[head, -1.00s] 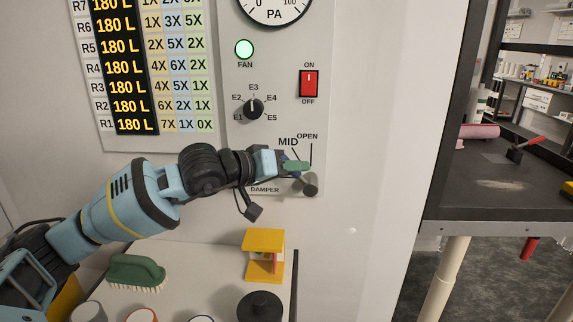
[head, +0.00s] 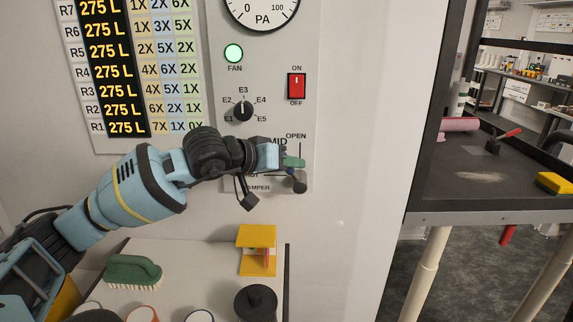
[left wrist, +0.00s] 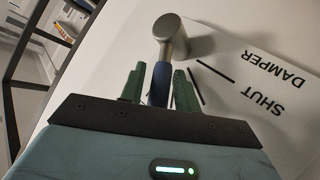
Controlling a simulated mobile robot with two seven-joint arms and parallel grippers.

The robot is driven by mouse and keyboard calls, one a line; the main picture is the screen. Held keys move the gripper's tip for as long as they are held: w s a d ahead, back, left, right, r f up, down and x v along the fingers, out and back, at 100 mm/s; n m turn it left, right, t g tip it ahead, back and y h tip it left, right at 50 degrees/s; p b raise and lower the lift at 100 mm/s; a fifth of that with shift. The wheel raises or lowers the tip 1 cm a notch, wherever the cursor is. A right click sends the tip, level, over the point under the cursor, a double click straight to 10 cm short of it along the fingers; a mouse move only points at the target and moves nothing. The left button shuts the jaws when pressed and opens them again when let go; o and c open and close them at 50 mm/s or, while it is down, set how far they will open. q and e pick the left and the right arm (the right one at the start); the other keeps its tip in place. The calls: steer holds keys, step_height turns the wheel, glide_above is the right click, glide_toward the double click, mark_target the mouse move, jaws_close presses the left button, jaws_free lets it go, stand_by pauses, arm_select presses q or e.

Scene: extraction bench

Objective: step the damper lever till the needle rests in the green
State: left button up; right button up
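The damper lever's round grey hub (head: 299,186) sits at the lower right of the panel. In the left wrist view the hub (left wrist: 170,38) joins a short arm with a blue grip (left wrist: 159,85). My left gripper (head: 293,162) is at the lever, partly over the MID label. In the wrist view its two green fingers (left wrist: 159,83) stand apart on either side of the blue grip; firm contact is not clear. The pressure gauge (head: 262,12) is cut off at the top, and its needle and green band are out of view. My right gripper is not in view.
The panel has a lit green FAN lamp (head: 234,53), a red switch (head: 297,86) and a selector knob (head: 243,110). Below, a green brush (head: 132,270), a yellow stand (head: 257,250) and a black lidded pot (head: 256,303) occupy the bench. Bare wall lies right of the panel.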

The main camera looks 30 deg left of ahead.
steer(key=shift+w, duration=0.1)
